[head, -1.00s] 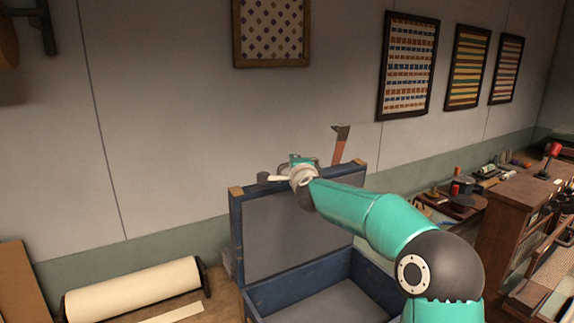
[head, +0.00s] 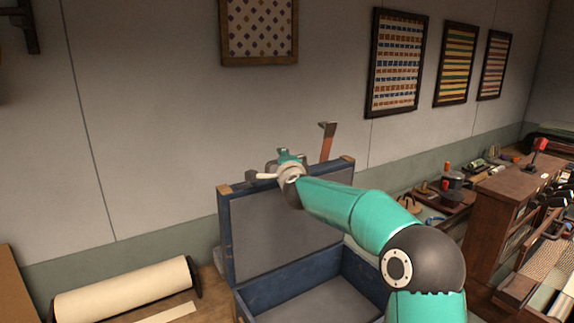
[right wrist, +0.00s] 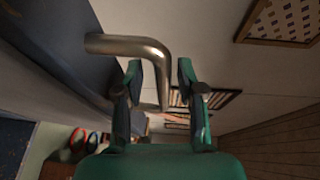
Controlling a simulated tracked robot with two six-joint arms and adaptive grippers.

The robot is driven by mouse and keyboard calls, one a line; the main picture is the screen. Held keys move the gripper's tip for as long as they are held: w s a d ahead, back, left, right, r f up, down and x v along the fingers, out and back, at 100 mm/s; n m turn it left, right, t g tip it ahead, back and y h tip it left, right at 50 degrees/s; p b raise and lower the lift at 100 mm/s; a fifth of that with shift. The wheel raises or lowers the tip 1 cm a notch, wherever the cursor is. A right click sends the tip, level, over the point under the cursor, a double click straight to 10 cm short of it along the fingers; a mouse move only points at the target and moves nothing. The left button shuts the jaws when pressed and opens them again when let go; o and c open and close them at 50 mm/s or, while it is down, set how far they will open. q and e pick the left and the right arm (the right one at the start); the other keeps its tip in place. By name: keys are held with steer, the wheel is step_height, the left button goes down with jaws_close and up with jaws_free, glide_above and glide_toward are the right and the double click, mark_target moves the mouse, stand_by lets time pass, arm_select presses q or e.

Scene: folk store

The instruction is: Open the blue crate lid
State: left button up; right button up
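The blue crate (head: 290,278) stands low in the middle of the head view, its grey inside showing. Its lid (head: 285,235) is up, standing nearly upright behind the opening with its grey inner face showing. My right arm reaches across to the lid's top edge, where my right gripper (head: 282,157) is partly hidden behind my wrist. In the right wrist view the gripper (right wrist: 160,75) has its two fingers apart. A bent metal handle (right wrist: 130,44) comes off the blue lid, and its end lies between the fingers with gaps visible. My left gripper is out of view.
A roll of cream paper (head: 125,290) lies left of the crate. A tool with an orange shaft (head: 327,146) shows above the lid's edge. A wooden cabinet (head: 490,225) and a cluttered bench stand at the right. Framed patterns (head: 396,62) hang on the wall.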

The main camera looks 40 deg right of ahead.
steer(key=f+v, duration=0.1)
steer(key=v, duration=1)
steer(key=shift+s+a+r, duration=0.3)
steer(key=shift+r, duration=0.2)
